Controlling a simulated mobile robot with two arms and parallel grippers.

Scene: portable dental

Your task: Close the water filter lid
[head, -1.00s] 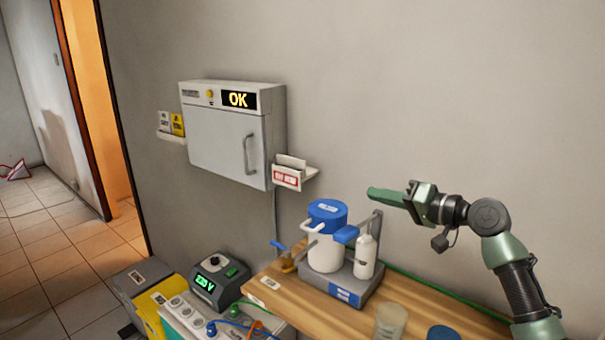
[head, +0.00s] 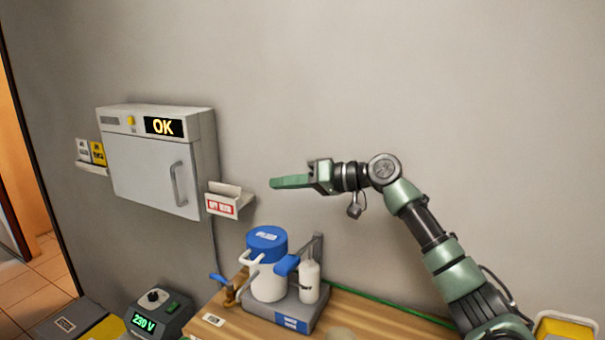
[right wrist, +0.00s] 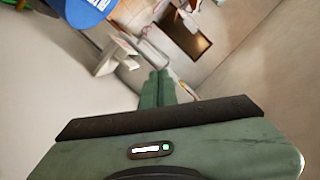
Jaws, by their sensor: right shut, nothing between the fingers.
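The water filter is a white canister (head: 268,284) with a blue lid (head: 267,239) on top and a blue handle-like part (head: 286,265) at its right side. The lid looks seated on the canister, but I cannot tell whether it is fully closed. My right gripper (head: 274,183) is shut and empty. It points left and shows above the lid, apart from it. Its closed fingers also show in the right wrist view (right wrist: 158,78), with the blue lid (right wrist: 88,10) partly visible at the top left. My left gripper is not in view.
The filter stands on a grey base (head: 312,317) with a white bottle (head: 309,283) on a wooden table (head: 375,318). A wall cabinet (head: 150,165) reading OK and a small tray (head: 228,203) are to the left. A 230 V unit (head: 160,312) sits lower left.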

